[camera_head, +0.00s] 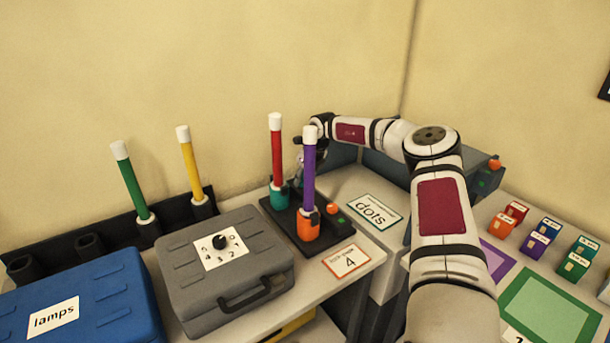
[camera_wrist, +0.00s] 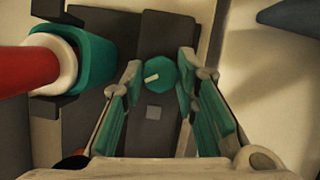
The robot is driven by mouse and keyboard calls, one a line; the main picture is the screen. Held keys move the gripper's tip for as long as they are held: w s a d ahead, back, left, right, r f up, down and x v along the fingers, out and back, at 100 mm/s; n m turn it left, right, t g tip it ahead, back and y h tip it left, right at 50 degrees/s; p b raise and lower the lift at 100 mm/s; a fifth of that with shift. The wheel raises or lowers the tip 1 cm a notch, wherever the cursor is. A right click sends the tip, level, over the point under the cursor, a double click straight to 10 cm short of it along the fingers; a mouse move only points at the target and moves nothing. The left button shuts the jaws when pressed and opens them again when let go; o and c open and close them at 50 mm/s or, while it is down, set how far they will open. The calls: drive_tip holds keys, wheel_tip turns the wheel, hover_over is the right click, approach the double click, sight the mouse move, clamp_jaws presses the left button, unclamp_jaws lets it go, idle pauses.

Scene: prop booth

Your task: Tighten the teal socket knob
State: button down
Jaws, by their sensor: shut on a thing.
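The teal socket (camera_head: 279,196) holds an upright red stick (camera_head: 277,150) on the dark rack base (camera_head: 285,225). In the wrist view the teal socket (camera_wrist: 92,58) is at the left, with the red stick (camera_wrist: 25,72) in it. The teal socket knob (camera_wrist: 160,74) lies beside it, a round knob with a short pale mark pointing nearly sideways. My gripper (camera_wrist: 160,68) has its fingertips on either side of the knob and is shut on it.
An orange socket (camera_head: 308,226) with the purple stick stands close in front, with an orange knob (camera_head: 333,208) beside it. A grey case (camera_head: 225,262) and blue "lamps" case (camera_head: 85,300) stand left. A "dots" card (camera_head: 374,211) lies right of the rack.

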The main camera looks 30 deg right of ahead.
drive_tip(key=shift+m+h+p, duration=0.4)
drive_tip(key=shift+m+p, duration=0.2)
drive_tip(key=shift+m, duration=0.6)
drive_tip(key=c, duration=1.3)
unclamp_jaws()
drive_tip(key=v, duration=1.2)
drive_tip(key=shift+a, duration=0.15)
drive_tip(key=shift+w, duration=0.1)
